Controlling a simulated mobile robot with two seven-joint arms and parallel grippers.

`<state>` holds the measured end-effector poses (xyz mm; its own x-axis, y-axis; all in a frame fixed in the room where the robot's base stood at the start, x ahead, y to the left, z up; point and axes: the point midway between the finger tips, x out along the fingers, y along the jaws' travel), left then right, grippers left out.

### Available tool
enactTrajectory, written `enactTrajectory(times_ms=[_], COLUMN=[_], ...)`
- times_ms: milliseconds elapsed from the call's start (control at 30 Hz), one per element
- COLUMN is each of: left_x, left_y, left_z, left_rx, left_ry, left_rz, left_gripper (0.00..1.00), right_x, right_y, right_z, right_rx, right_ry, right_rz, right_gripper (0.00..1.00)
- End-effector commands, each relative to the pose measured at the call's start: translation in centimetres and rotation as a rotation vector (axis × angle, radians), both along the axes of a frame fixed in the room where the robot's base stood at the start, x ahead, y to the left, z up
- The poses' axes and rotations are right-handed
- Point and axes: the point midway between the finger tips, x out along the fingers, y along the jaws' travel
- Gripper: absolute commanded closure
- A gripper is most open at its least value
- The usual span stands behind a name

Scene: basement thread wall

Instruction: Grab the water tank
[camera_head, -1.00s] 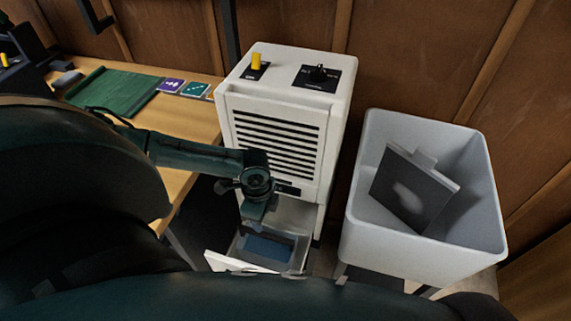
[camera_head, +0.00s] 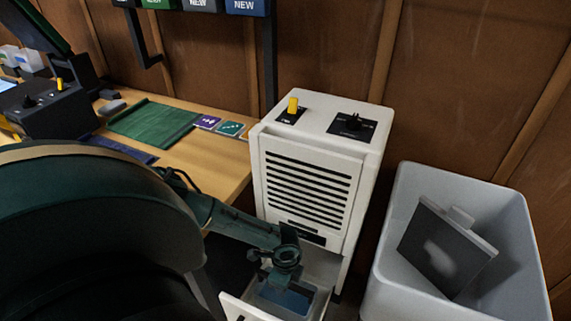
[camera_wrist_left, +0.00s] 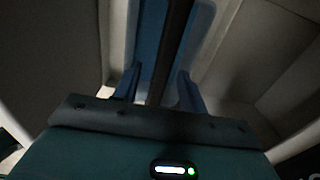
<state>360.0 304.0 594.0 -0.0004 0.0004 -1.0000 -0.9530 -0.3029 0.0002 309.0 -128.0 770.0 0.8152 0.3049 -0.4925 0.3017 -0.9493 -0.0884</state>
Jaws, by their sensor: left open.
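The water tank (camera_head: 286,299) is a pale, open-topped container with blue water in it. It sits in the pulled-out bottom drawer (camera_head: 245,307) of the white dehumidifier (camera_head: 310,182). My left gripper (camera_head: 277,276) points down just over the tank. In the left wrist view, its two blue fingers (camera_wrist_left: 158,82) are apart. A dark bar (camera_wrist_left: 172,45), which looks like the tank's handle, runs between them above the blue water (camera_wrist_left: 150,35). I cannot tell whether the fingers touch it. The right gripper is not in view.
A grey bin (camera_head: 400,270) holding a dark filter panel (camera_head: 445,248) stands close to the right of the dehumidifier. A wooden table (camera_head: 215,165) with a green mat (camera_head: 153,122) and cards is on the left. The wooden wall is behind.

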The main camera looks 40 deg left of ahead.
Motion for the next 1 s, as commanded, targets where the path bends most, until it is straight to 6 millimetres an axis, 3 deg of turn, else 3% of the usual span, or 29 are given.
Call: enactTrajectory(times_ms=[100, 333, 833, 1000], left_x=[-0.06, -0.07, -0.08, -0.07], left_y=[0.01, 0.03, 0.04, 0.04], left_z=[-0.99, -1.01, -0.99, -0.99], left_rx=[0.001, 0.0, 0.0, 0.0], left_ry=[0.0, 0.0, 0.0, 0.0], left_rz=[0.0, 0.0, 0.0, 0.0], left_gripper=[0.58, 0.58, 0.99, 1.0], right_x=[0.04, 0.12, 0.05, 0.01], right_y=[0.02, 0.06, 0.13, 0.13], right_z=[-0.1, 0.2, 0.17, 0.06], right_rx=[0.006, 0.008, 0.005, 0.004], right_ry=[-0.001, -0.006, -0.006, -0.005], right_rz=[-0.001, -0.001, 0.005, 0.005], right_gripper=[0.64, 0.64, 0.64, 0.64])
